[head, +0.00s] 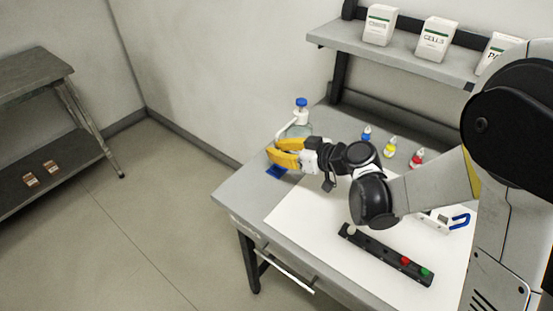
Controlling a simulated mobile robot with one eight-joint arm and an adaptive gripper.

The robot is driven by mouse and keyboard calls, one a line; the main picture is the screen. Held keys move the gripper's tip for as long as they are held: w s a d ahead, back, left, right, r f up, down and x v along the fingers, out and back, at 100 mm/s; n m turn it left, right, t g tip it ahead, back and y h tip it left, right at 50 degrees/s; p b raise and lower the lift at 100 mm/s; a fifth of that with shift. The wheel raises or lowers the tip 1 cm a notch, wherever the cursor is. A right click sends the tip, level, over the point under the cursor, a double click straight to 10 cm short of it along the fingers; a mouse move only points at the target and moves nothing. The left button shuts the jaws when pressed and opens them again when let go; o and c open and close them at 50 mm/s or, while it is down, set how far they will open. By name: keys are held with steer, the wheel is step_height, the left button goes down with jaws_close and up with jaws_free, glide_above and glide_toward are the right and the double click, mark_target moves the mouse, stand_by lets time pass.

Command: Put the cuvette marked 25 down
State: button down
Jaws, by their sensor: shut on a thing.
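My gripper (270,153) has yellow fingers and is over the far left part of the bench, in front of a clear wash bottle (299,128) with a blue cap. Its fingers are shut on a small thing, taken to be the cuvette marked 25. The fingers hide it, and no number can be read. A small blue pad (277,172) shows on the bench just below the fingers. A black rack (385,254) lies on the white sheet, with a pale top near its left end and a red and a green top near its right end.
Small bottles with blue (366,133), yellow (390,147) and red (416,159) tops stand along the back. A white item with a blue handle (460,221) is at the right. A shelf (400,55) with boxes is above. The white sheet (300,218) is mostly clear.

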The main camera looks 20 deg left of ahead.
steer(key=shift+f+b, duration=0.65)
steer(key=shift+f, duration=0.8)
steer(key=shift+f, duration=0.15)
steer(key=c, duration=1.5)
jaws_free()
steer(key=shift+o, duration=0.2)
steer(key=shift+d+r, duration=0.15)
steer(key=shift+r, duration=0.1)
steer(key=p+v, duration=0.3)
steer(key=v, duration=0.8)
steer(key=shift+s+d+r, duration=0.2)
steer(key=shift+d, duration=0.1)
